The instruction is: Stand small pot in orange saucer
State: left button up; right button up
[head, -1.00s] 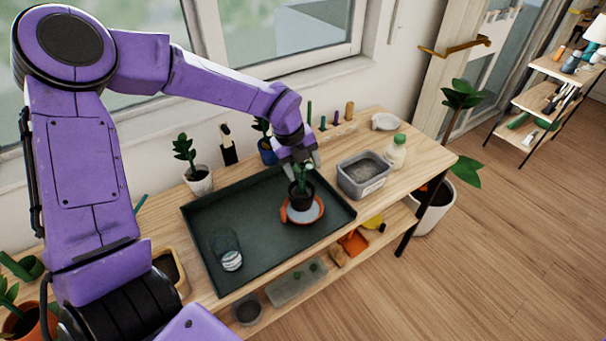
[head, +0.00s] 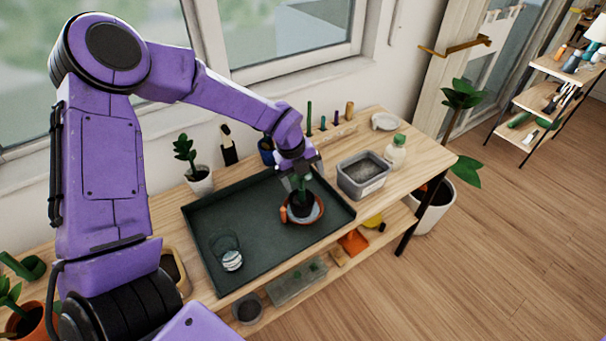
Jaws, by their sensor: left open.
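My right gripper is not in view.
A clear glass (head: 228,252) stands on the tray's left part. The tray's middle is clear.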

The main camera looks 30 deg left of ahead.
pick_arm(q)
jog(key=shift+r, duration=0.3)
jog(key=b+v, duration=0.1)
jog(key=v, duration=0.9)
jog(key=shift+s+r+b, duration=0.15)
jog(key=shift+r+b, duration=0.2)
jog(key=shift+b, duration=0.05)
jog(key=shift+a+r, duration=0.15)
jog(key=shift+r, duration=0.3)
